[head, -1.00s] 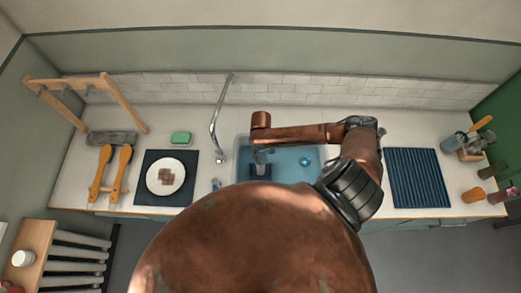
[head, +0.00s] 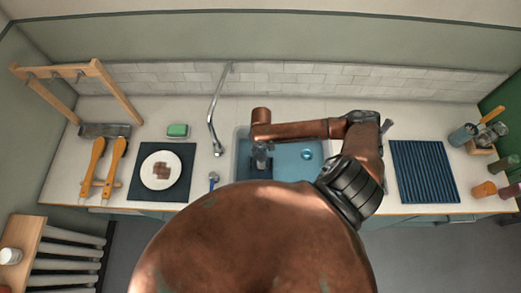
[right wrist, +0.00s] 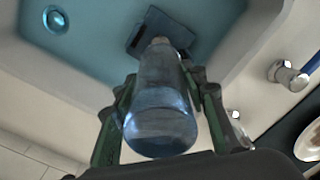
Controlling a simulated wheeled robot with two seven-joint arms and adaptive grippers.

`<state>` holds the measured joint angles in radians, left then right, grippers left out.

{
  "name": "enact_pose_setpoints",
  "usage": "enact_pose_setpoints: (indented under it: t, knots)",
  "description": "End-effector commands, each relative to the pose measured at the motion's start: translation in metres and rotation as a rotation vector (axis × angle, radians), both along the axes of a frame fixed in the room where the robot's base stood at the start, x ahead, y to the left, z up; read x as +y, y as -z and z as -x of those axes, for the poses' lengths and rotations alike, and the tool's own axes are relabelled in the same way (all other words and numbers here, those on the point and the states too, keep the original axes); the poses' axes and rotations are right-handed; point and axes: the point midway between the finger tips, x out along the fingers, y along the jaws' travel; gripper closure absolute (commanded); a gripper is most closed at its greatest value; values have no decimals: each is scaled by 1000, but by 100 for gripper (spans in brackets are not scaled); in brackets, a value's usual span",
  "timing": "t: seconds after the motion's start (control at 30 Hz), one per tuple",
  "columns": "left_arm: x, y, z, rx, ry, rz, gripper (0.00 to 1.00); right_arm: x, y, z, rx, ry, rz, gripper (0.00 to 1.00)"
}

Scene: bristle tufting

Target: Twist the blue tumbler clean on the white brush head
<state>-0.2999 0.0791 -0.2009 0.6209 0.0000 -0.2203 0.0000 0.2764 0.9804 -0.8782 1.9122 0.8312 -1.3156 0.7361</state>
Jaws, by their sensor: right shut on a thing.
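My right gripper (right wrist: 160,82) is shut on a blue see-through tumbler (right wrist: 160,125), one finger on each side of it. The tumbler is over the sink basin, its far end towards a dark base plate (right wrist: 172,30) on the basin floor. A small pale tip (right wrist: 159,41), perhaps part of the white brush head, shows at that far end. I cannot tell how far the brush is inside the tumbler or whether they touch. In the head view, the right gripper (head: 262,158) is small and dark above the plate (head: 260,172). My left gripper is not in view.
The sink (head: 312,172) has a drain (head: 307,155) and a tall faucet (head: 214,115) on its left. A ribbed blue mat (head: 423,172) lies to the right, with several cups beyond. A plate (head: 161,170) sits on a dark mat to the left, near a green sponge (head: 178,130).

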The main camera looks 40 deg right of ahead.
Motion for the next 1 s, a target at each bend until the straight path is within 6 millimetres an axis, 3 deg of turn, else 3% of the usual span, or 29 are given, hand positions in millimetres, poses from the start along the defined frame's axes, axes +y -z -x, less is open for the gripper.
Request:
enact_pose_setpoints:
  t: [0.7, 1.0]
  knots:
    - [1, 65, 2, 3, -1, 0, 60, -1, 50, -1, -2, 0, 2, 95]
    - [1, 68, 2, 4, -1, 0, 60, 0, 73, 0, -1, 0, -1, 95]
